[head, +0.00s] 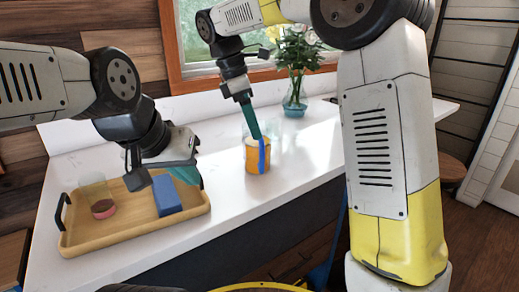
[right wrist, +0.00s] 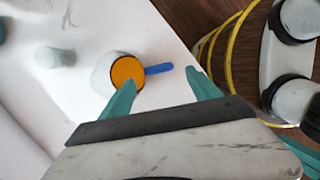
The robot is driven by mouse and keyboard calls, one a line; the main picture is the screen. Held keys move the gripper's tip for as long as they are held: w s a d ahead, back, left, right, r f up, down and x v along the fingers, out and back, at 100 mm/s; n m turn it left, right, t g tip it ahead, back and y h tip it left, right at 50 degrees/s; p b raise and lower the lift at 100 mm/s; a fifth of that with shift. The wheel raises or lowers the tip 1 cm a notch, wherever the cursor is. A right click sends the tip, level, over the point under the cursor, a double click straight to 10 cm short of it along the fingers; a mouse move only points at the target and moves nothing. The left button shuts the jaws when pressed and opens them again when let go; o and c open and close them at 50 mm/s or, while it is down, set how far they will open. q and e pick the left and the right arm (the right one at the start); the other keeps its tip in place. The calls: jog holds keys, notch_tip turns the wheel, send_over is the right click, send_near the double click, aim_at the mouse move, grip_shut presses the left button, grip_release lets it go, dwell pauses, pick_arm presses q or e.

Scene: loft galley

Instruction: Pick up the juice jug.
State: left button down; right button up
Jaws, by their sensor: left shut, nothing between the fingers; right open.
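The juice jug (head: 253,158) stands upright on the white counter, a clear jug with orange juice and a blue handle (head: 262,156) facing me. In the right wrist view I see the jug (right wrist: 127,72) from above, with its handle (right wrist: 160,69) pointing right, in the gap between the fingertips. My right gripper (right wrist: 160,78) is open and empty; in the head view its teal fingers (head: 251,122) reach down over the jug. Whether a finger touches the jug I cannot tell. My left gripper (head: 188,176) is shut and empty above the tray's right part.
A glass vase of flowers (head: 294,101) stands behind the jug. Counter between tray and jug is clear.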

aim_at(261, 147)
jog(key=x, duration=0.7)
jog(key=shift+d+f, duration=0.1)
jog(key=shift+f, duration=0.3)
jog(key=shift+c, duration=0.4)
grip_shut()
